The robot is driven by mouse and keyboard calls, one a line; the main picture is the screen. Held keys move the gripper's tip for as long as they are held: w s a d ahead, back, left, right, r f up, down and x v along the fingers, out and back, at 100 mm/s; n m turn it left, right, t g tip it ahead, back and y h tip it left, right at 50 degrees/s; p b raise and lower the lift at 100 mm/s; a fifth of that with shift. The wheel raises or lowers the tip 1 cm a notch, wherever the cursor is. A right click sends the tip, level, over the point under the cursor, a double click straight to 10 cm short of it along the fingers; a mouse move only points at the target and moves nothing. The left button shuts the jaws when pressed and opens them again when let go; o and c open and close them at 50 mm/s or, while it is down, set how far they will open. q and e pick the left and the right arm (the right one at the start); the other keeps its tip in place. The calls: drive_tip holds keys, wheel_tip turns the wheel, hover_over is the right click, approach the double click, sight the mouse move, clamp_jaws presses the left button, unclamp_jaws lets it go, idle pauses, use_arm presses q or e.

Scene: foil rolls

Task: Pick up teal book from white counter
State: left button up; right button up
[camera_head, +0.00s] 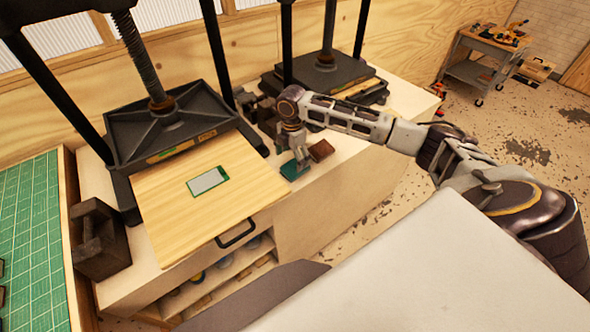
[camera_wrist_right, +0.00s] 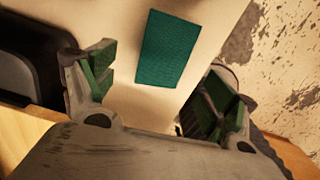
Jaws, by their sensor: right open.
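The teal book (camera_head: 294,169) lies flat on the white counter (camera_head: 330,186), right of the wooden board. It also shows in the right wrist view (camera_wrist_right: 168,49), where its whole cover is visible beyond the fingers. My right gripper (camera_head: 293,158) is above the book, pointing down, and hides part of it in the head view. In the right wrist view my right gripper (camera_wrist_right: 158,98) has its green-padded fingers spread wide, with nothing between them. The book appears apart from both fingers. My left gripper is not in view.
A brown block (camera_head: 321,150) lies just right of the book. Left stands a black press (camera_head: 168,130) over a wooden board (camera_head: 180,215) with a green-framed card (camera_head: 208,181). A second press (camera_head: 325,75) stands behind. The counter's front edge is close to the book.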

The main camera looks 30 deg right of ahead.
sight(294, 169)
drive_tip(key=shift+s+d+f+p, duration=0.1)
drive_tip(key=shift+f+p, duration=0.2)
drive_tip(key=shift+f, duration=0.6)
drive_tip(key=shift+s+d+f+p, duration=0.1)
drive_tip(key=shift+f+p, duration=0.15)
drive_tip(key=shift+f, duration=1.5)
drive_tip(key=c, duration=1.1)
